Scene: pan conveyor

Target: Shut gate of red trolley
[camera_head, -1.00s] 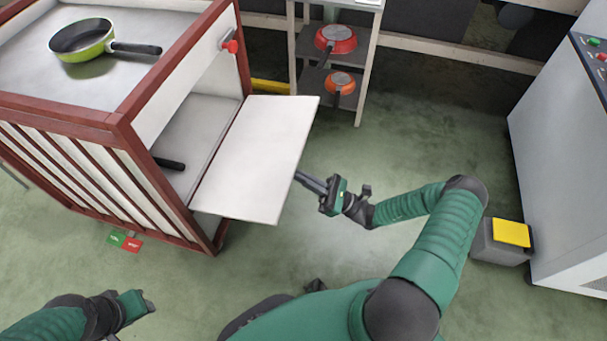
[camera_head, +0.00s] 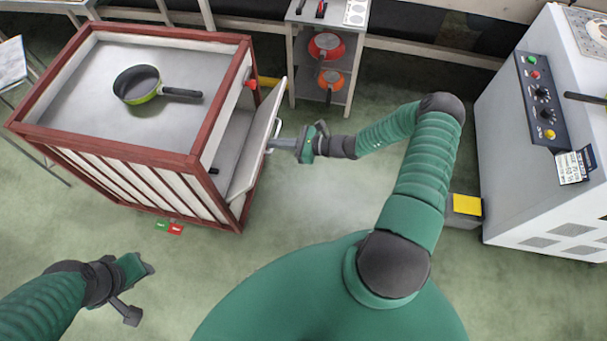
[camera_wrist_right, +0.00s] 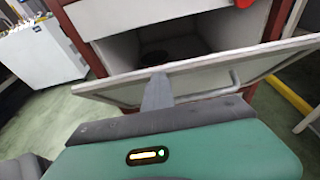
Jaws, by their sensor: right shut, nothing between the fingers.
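The red trolley (camera_head: 120,154) stands at the left in the head view, with red frame bars and white panels. Its white gate (camera_head: 262,135) hangs partly open on the right side, tilted up and outward. In the right wrist view the gate (camera_wrist_right: 205,82) crosses the picture, with a handle (camera_wrist_right: 222,87) on its outer face and the dark compartment behind it. A red latch (camera_head: 251,84) sits above the opening. My right gripper (camera_head: 272,144) is shut and empty, its fingertips at the gate's outer face.
A green pan (camera_head: 142,86) lies on the trolley top. A shelf (camera_head: 291,60) with orange-red pans (camera_head: 327,46) stands behind the gate. A grey machine (camera_head: 525,170) with a control panel stands at the right.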

